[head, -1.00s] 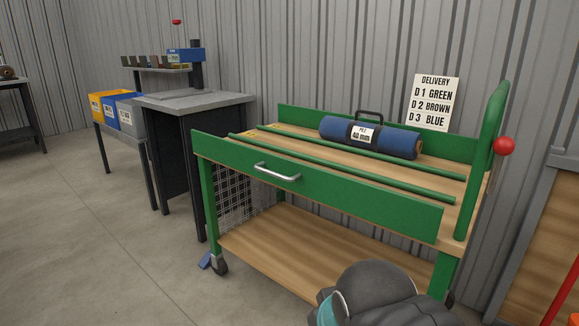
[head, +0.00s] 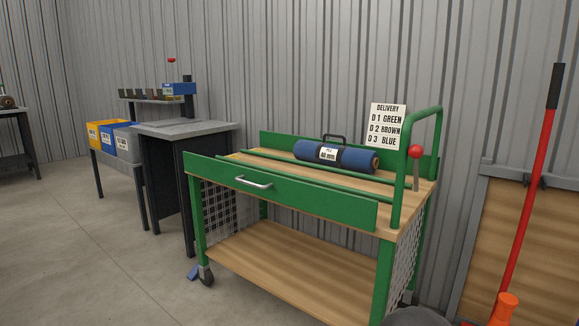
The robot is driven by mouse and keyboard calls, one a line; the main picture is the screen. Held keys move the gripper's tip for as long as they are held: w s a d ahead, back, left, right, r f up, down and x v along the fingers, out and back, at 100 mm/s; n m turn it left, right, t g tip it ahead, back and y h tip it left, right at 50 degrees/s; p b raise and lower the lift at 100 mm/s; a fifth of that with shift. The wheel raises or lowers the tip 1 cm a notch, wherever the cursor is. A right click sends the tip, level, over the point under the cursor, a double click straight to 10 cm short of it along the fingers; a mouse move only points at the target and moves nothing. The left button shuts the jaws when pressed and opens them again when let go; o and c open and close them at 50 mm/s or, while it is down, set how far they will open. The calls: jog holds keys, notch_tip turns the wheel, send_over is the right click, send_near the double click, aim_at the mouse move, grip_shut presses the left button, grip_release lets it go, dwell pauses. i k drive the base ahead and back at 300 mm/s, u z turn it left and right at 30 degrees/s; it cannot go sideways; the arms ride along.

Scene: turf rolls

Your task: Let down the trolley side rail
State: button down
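The trolley (head: 300,262) is green with wooden decks and stands right of the middle in the head view. Its green side rail (head: 320,199) runs along the near long side and stands up at the edge of the top deck. A silver bar handle (head: 254,183) is on the rail's outer face. A red ball knob (head: 416,151) on a thin stem stands at the right end, by the green push handle (head: 438,125). My gripper is out of view; only a dark piece of my arm shows at the bottom edge.
A blue roll (head: 358,158) with a carry handle and label lies on the top deck behind green bars. A grey-topped bench (head: 188,128) stands left of the trolley. A red-handled tool (head: 530,180) leans at the right. The floor at front left is clear.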

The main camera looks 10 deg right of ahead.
aim_at(359, 212)
jog(key=z, duration=0.3)
jog(key=i, duration=0.9)
jog(key=u, duration=0.6)
